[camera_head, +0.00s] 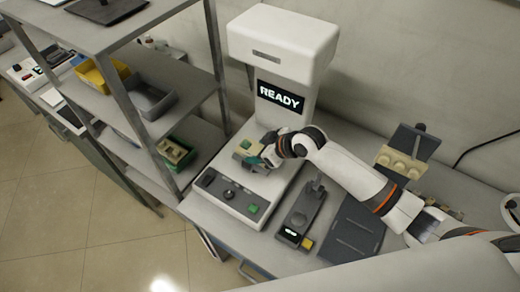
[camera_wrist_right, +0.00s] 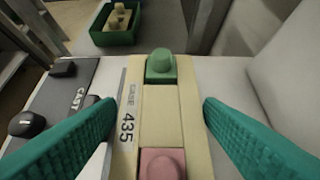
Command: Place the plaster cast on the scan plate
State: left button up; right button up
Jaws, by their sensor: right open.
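The plaster cast (camera_head: 247,146) is a cream block on the plate area of the white scanner (camera_head: 285,40), whose screen reads READY. In the right wrist view the cast (camera_wrist_right: 160,105) shows a green knob, a pink knob and a label reading CASE 435. My right gripper (camera_head: 265,153) is at the cast. Its green fingers (camera_wrist_right: 160,115) stand open on either side of the cast, with visible gaps. The scan plate under the cast is mostly hidden by the cast and my gripper. My left gripper is not in view.
A metal rack at left holds a yellow bin (camera_head: 100,75), a grey bin (camera_head: 150,98) and a green tray (camera_head: 176,152) with a cream piece. A handheld device (camera_head: 302,215) and dark mat (camera_head: 355,228) lie right of the scanner. Another cream cast (camera_head: 400,163) stands further right.

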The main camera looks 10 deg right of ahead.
jog(key=b+v, duration=0.1)
jog(key=v, duration=0.6)
jog(key=shift+s+d+r, duration=0.15)
jog(key=shift+r, duration=0.1)
dwell(1.6)
